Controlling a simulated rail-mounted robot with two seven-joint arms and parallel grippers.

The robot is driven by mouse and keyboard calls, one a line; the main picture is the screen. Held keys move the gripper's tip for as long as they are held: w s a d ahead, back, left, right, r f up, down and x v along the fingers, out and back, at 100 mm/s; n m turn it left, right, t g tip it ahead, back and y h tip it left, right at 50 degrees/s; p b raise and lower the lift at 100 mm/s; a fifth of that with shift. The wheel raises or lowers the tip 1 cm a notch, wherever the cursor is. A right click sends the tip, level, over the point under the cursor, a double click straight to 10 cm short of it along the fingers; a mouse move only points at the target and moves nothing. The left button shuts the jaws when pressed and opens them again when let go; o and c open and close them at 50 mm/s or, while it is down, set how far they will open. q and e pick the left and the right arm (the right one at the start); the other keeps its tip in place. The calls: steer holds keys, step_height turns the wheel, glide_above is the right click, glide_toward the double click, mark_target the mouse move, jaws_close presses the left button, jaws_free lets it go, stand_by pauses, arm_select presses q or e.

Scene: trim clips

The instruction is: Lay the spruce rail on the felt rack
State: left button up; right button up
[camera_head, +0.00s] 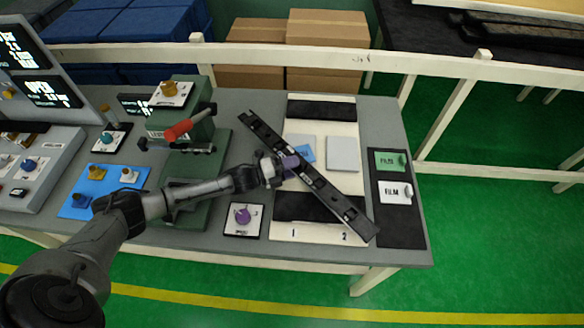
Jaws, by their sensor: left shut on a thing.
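A long dark rail (327,192), which I take for the spruce rail, lies slantwise across the picture from upper left to lower right. My left gripper (286,167) is shut on it left of its middle, with a purple piece at the grip. Behind the rail is a cream board (337,128) with a black strip at its far end and another at its near end, seemingly the felt rack. The rail's far end reaches past the board's left edge, and its near end covers part of the near strip, by the "2". Its height above the board is unclear. My right gripper is out of view.
A green press (188,125) with a red handle stands left of the board. A purple-knobbed plate (243,219) lies in front, left of the board. A black panel (402,232) with two "FILM" pieces lies right. A blue mat (75,207) and control panels are farther left.

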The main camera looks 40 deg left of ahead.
arm_select(q)
steer(key=shift+f, duration=0.2)
steer(key=o, duration=1.1)
steer(key=shift+a, duration=0.1)
steer(key=shift+v, duration=3.7)
